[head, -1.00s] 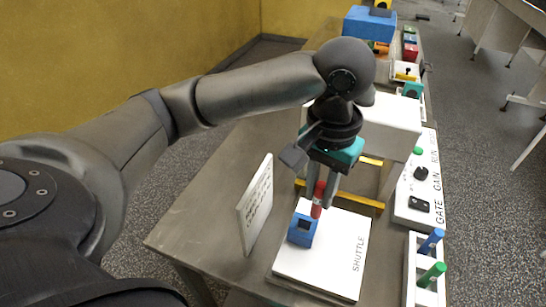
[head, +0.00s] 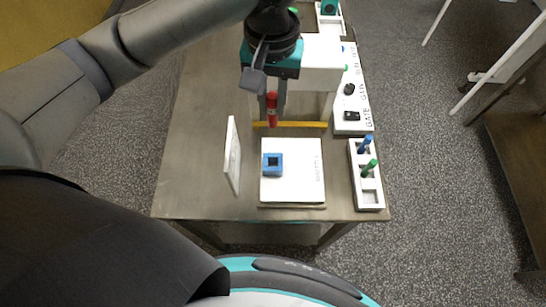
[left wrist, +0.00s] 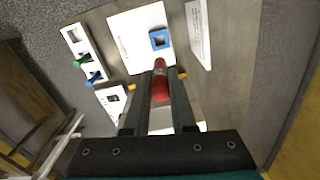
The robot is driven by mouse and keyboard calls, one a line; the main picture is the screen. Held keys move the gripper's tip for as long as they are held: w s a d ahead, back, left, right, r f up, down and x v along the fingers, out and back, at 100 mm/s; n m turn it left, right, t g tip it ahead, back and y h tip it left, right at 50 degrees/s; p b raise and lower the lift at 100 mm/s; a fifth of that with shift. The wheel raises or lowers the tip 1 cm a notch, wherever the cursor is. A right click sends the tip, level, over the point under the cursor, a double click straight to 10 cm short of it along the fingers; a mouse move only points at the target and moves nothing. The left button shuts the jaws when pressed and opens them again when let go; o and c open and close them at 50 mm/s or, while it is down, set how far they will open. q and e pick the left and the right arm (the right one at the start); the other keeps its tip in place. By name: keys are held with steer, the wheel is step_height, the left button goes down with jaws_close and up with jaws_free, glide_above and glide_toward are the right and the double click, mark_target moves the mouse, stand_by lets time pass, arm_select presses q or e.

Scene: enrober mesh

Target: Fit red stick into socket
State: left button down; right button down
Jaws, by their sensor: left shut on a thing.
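The red stick (head: 272,107) is gripped between the fingers of my left gripper (head: 271,112), pointing down. It also shows in the left wrist view (left wrist: 160,80) between the two dark fingers. The socket, a blue square block (head: 272,172) with a dark square opening, sits on the left part of the white shuttle plate (head: 296,187). In the head view the stick appears beyond the socket, apart from it, near the yellow bar. In the left wrist view the blue socket (left wrist: 159,33) lies past the stick's tip. My right gripper is not in view.
A white rack (head: 371,199) at the right holds a blue stick (head: 366,145) and a green stick (head: 369,168). An upright white sign (head: 231,157) stands left of the plate. A yellow bar (head: 303,125) lies behind it. A white control panel (head: 352,128) is at the right.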

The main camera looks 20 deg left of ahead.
mark_target(273, 125)
arm_select(q)
step_height(273, 125, down, 20)
steer(key=b, duration=0.2)
steer(key=shift+r+b, duration=0.15)
steer(key=shift+b, duration=0.15)
steer(key=c, duration=0.7)
jaws_free()
steer(key=shift+c, duration=0.2)
step_height(273, 125, up, 12)
steer(key=shift+r+p, duration=0.1)
steer(key=shift+p, duration=0.65)
steer(key=shift+s, duration=0.1)
